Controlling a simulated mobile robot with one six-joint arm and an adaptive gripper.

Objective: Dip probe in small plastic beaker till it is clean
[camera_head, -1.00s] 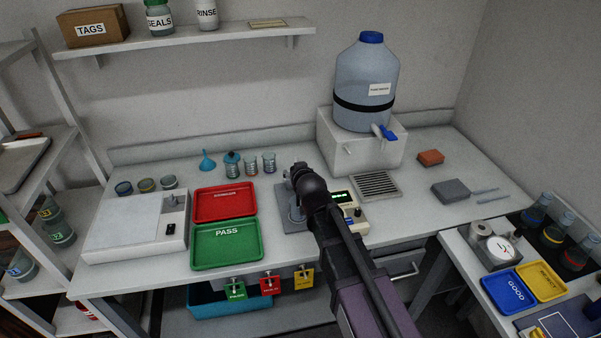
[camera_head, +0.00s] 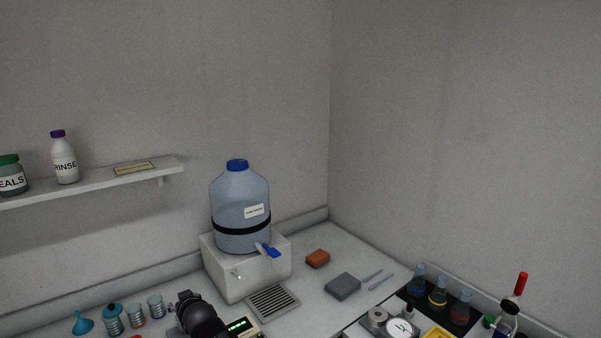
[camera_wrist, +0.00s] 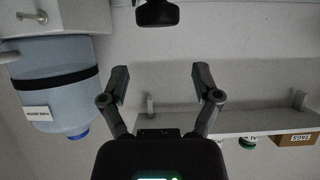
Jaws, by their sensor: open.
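Small clear cups stand at the lower left of the head view: a plain one (camera_head: 156,306), one with a red band (camera_head: 135,315), and one with a teal top (camera_head: 113,320). I cannot tell which is the small plastic beaker. I cannot make out the probe. In the wrist view, my gripper (camera_wrist: 160,78) is open and empty, with its fingers spread before the wall. A dark block (camera_wrist: 156,13) beyond them is unclear.
A blue water jug (camera_head: 240,205) with a tap stands on a white block. A drain grate (camera_head: 272,301), orange block (camera_head: 318,259), grey block (camera_head: 342,286) and coloured flasks (camera_head: 437,294) are nearby. A shelf (camera_head: 100,182) hangs at left. Bare bench lies around the blocks.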

